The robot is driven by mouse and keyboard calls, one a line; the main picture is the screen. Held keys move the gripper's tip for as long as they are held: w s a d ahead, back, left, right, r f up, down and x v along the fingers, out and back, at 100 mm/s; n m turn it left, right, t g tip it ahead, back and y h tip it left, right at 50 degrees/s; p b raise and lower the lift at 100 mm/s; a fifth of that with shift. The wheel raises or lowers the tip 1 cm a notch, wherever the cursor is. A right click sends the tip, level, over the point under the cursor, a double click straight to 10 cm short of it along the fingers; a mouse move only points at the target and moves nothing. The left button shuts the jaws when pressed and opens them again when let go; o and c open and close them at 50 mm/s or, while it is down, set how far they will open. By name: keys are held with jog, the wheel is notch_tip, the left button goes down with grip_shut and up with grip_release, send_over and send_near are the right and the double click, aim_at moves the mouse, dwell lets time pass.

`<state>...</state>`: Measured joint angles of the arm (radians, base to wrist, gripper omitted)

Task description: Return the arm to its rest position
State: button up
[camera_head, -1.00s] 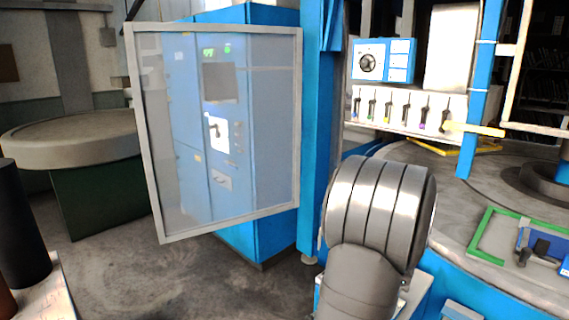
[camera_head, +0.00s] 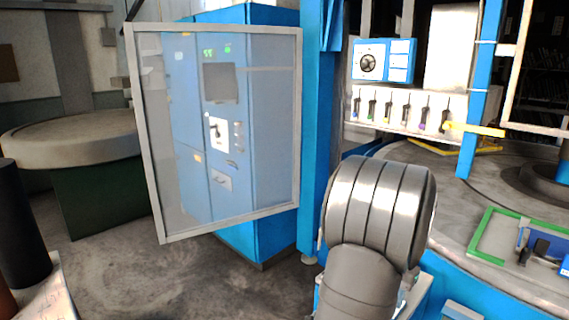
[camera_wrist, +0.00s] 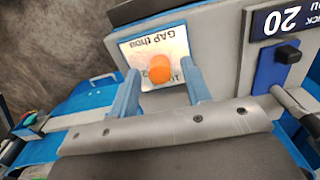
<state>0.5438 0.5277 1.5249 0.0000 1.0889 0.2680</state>
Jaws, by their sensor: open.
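My gripper (camera_wrist: 160,82) shows in the wrist view as two blue fingers standing well apart. It is open. An orange round piece (camera_wrist: 158,70) shows between the fingertips, in front of a pale label plate (camera_wrist: 172,47) with the words "GAP thou" upside down. I cannot tell whether the orange piece touches a finger. In the head view, a grey rounded link of my arm stands at the lower middle, and the gripper is hidden behind it.
A framed clear panel (camera_head: 150,130) stands before a blue cabinet (camera_head: 280,130). A rack of several coloured-tipped tools (camera_head: 405,108) is beyond my arm. A green-edged tray (camera_head: 484,232) lies at right. A dark plate marked 20 (camera_wrist: 283,20) is at upper right in the wrist view.

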jog(key=n, duration=0.5)
jog(key=shift+n, duration=0.4)
jog(key=shift+o, duration=1.4)
jog(key=o, duration=0.4)
jog(key=shift+w+d+r, duration=0.1)
jog(key=shift+w+r, duration=0.15)
jog(key=shift+w, duration=0.05)
jog(key=o, duration=0.6)
jog(key=w+r+n, duration=0.2)
jog(key=r, duration=0.1)
jog(key=w+r+n+t+y, duration=0.1)
jog(key=w+r+n, duration=0.1)
jog(key=w+r, duration=0.1)
jog(key=w+d+r+n, duration=0.1)
jog(key=w+r+n, duration=0.1)
jog(key=w+r, duration=0.1)
jog(key=shift+r+t+y, duration=0.3)
jog(key=shift+r+t, duration=0.1)
jog(key=shift+r, duration=0.05)
jog(key=shift+c, duration=0.2)
jog(key=w+a+r+n+t+y, duration=0.1)
jog(key=w+r+n, duration=0.15)
jog(key=r, duration=0.25)
jog(key=w+r+n+y, duration=0.1)
jog(key=w+r+n, duration=0.1)
jog(key=r+n, duration=0.25)
jog(key=x, duration=0.9)
jog(key=shift+w+m, duration=0.3)
jog(key=shift+w, duration=0.15)
